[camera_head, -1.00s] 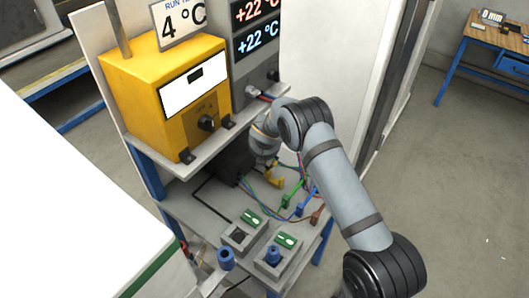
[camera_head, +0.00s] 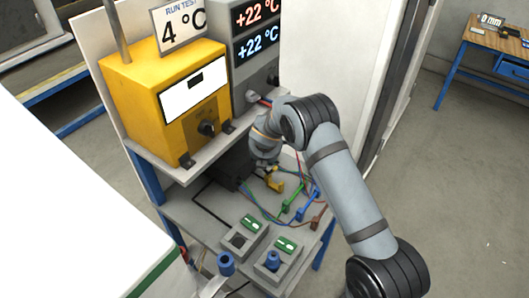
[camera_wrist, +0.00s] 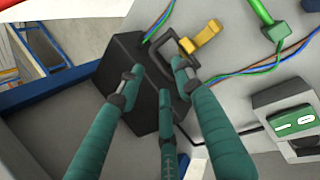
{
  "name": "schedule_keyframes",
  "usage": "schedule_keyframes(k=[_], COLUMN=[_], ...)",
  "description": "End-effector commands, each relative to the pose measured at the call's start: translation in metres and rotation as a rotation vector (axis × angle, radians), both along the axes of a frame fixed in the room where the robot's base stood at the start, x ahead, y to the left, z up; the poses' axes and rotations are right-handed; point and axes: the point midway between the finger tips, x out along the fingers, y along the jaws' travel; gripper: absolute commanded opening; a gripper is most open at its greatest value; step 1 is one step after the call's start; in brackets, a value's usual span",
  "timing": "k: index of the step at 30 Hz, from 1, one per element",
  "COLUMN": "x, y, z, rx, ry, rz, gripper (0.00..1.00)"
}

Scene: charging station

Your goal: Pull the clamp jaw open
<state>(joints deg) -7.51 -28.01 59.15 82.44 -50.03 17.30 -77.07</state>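I cannot tell for sure which part is the clamp jaw. In the head view the yellow piece (camera_head: 275,181) is just below and right of my gripper (camera_head: 264,168). In the wrist view my gripper (camera_wrist: 150,80) has its teal fingers spread, with nothing held between them. The black box lies behind the fingers. The right fingertip appears close to the bracket; contact cannot be told.
A green clip (camera_head: 290,204), a blue clip (camera_head: 307,207) and a brown clip (camera_head: 319,219) with wires lie to the right. Two grey switch boxes (camera_head: 260,258) stand at the shelf front. The yellow unit (camera_head: 165,95) sits on the shelf above.

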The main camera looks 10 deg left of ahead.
Motion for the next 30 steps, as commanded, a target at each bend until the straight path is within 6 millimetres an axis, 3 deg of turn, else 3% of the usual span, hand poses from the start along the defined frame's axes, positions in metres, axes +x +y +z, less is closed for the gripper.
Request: schedule_keyframes(k=[6,13,26,29,30], x=[-0.022,-0.039,-0.043,-0.043,-0.044], y=[-0.005,-0.010,-0.011,-0.025,-0.039], z=[0.044,0.072,0.078,0.069,0.061], rx=[0.002,0.000,0.000,0.008,0.016], ry=[-0.003,-0.001,0.001,0.025,0.050], rz=[0.000,0.000,-0.003,-0.062,-0.124], gripper=[0.35,0.35,0.33,0.27,0.25])
